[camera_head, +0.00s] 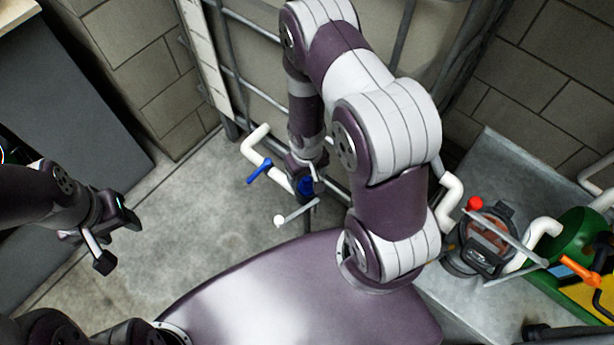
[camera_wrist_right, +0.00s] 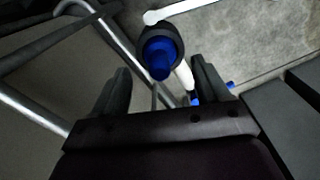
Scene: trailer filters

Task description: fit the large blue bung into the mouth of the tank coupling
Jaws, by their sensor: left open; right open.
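The large blue bung (camera_wrist_right: 160,58) sits at the mouth of the dark round tank coupling (camera_wrist_right: 146,33) in the right wrist view. I cannot tell how deep it sits. In the head view the bung (camera_head: 306,185) is partly covered by my right gripper. My right gripper (camera_wrist_right: 160,67) is open, with one finger on either side of the bung in the picture and no visible contact. My left gripper (camera_head: 117,240) is open and empty at the left, well away from the coupling.
A white pipe (camera_head: 258,143) with a blue lever (camera_head: 260,171) runs beside the coupling. Grey rails stand behind. At the right are a grey bench (camera_head: 497,160), a filter housing (camera_head: 485,245) with a red knob (camera_head: 475,203), and a green tank (camera_head: 580,236). The floor at left centre is clear.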

